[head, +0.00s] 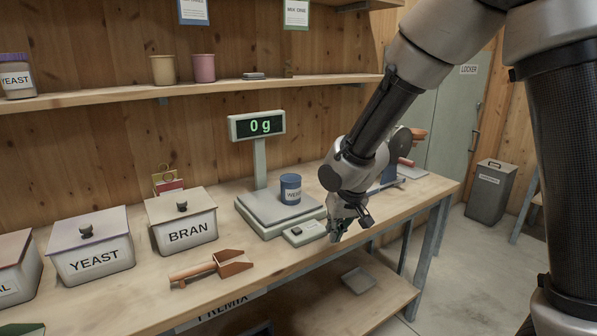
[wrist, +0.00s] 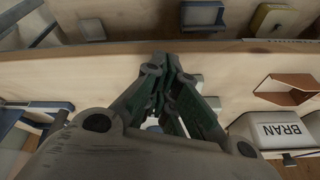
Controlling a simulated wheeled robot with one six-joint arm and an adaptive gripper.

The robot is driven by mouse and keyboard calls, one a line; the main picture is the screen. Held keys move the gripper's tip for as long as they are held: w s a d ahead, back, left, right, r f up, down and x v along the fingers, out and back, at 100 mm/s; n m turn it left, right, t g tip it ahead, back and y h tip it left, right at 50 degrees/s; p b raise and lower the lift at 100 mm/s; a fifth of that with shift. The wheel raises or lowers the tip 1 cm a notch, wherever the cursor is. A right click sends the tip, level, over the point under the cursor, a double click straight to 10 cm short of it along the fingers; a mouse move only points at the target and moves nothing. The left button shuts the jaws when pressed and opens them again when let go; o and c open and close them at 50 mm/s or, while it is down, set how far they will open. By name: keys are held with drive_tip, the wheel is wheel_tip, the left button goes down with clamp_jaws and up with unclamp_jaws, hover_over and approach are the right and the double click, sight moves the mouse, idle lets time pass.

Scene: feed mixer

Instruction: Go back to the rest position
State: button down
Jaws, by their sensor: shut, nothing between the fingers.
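My gripper (head: 350,222) hangs at the end of my arm over the front part of the bench, right of the scale's front control box. Its fingers are shut with nothing between them. In the wrist view my gripper (wrist: 160,100) shows from behind, with its fingers together over the bench.
On the bench (head: 285,252) stand a scale (head: 275,215) reading 0 g with a blue can (head: 290,190) on it, a BRAN bin (head: 182,222), a YEAST bin (head: 92,245) and a copper scoop (head: 212,268). A grey bin (head: 491,192) stands on the floor at right.

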drive_tip(key=s+d+r+m, duration=0.1)
drive_tip(key=s+d+r, duration=0.5)
drive_tip(key=s+d, duration=0.2)
drive_tip(key=s+d+r+m+h, duration=0.1)
drive_tip(key=s+d+r, duration=0.5)
drive_tip(key=s+d, duration=0.2)
drive_tip(key=s+d+r+m+h, duration=0.1)
drive_tip(key=s+d+r, duration=0.5)
drive_tip(key=d, duration=0.5)
drive_tip(key=shift+s+t, duration=0.3)
drive_tip(key=shift+s, duration=0.8)
drive_tip(key=shift+d, duration=0.1)
